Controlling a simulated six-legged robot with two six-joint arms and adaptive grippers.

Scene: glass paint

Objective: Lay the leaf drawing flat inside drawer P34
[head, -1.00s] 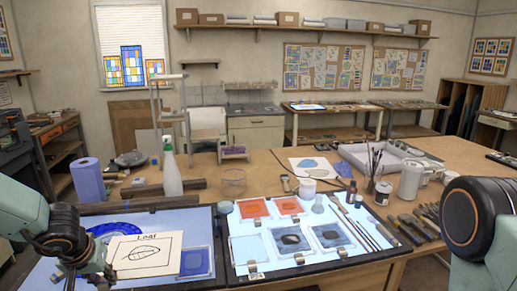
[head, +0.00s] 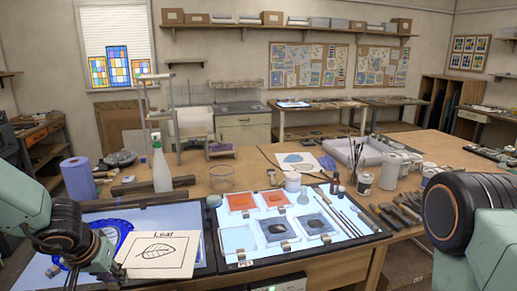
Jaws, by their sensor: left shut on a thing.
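The leaf drawing (head: 160,250) is a cream sheet with the word "Leaf" above a black leaf outline. My left gripper (head: 108,264) is shut on its left edge and holds it over the left light panel, at the bottom left of the head view. The sheet looks flat, tilted slightly in the picture. I cannot pick out drawer P34. A small label (head: 245,264) sits on the front edge of the right light panel, too small to read surely.
Tools lie at right. The wooden front lies below.

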